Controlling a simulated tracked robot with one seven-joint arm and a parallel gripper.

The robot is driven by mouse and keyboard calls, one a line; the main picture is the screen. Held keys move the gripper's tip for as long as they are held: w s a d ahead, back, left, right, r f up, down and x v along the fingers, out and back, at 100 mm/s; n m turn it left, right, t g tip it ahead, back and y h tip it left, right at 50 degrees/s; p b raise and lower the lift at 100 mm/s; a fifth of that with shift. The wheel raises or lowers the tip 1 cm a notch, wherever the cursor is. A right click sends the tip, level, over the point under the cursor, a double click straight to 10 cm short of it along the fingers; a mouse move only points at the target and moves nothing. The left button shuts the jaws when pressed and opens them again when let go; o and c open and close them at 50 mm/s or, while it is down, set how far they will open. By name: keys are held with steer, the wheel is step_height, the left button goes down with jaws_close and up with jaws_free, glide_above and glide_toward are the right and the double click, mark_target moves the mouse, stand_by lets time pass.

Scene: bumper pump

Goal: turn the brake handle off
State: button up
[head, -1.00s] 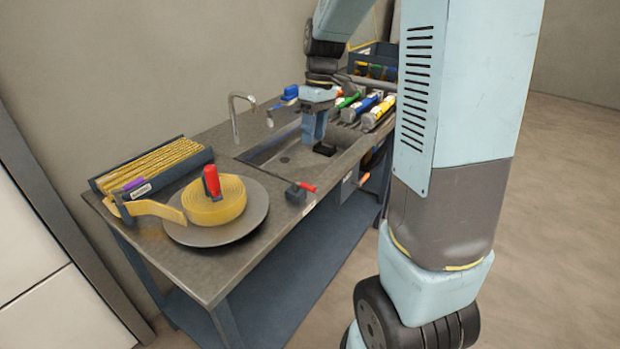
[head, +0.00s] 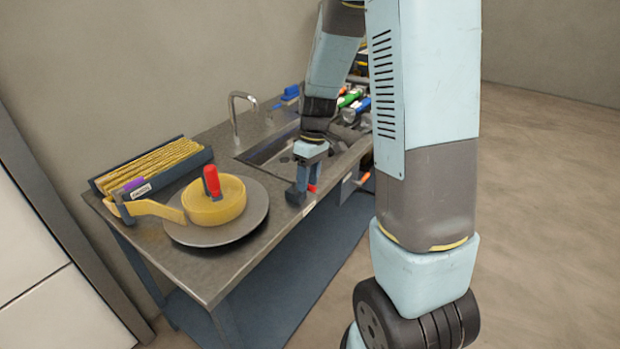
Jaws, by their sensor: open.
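My gripper (head: 298,192) is open and points down at the block. I cannot tell whether the fingers touch the handle. A yellow coil (head: 218,205) with a red upright grip (head: 212,182) sits on a round grey plate (head: 255,212) to the left.
A tray of yellow strips (head: 155,170) lies at the back left, with a yellow arm (head: 155,209) reaching to the coil. A sink (head: 262,152) with a tap (head: 234,112) is behind my gripper. Green (head: 350,98) and blue (head: 355,110) items stand beyond. My upper arm hides the right side.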

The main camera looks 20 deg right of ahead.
jaws_close()
stand_by(0.5)
steer(key=shift+d, duration=0.15)
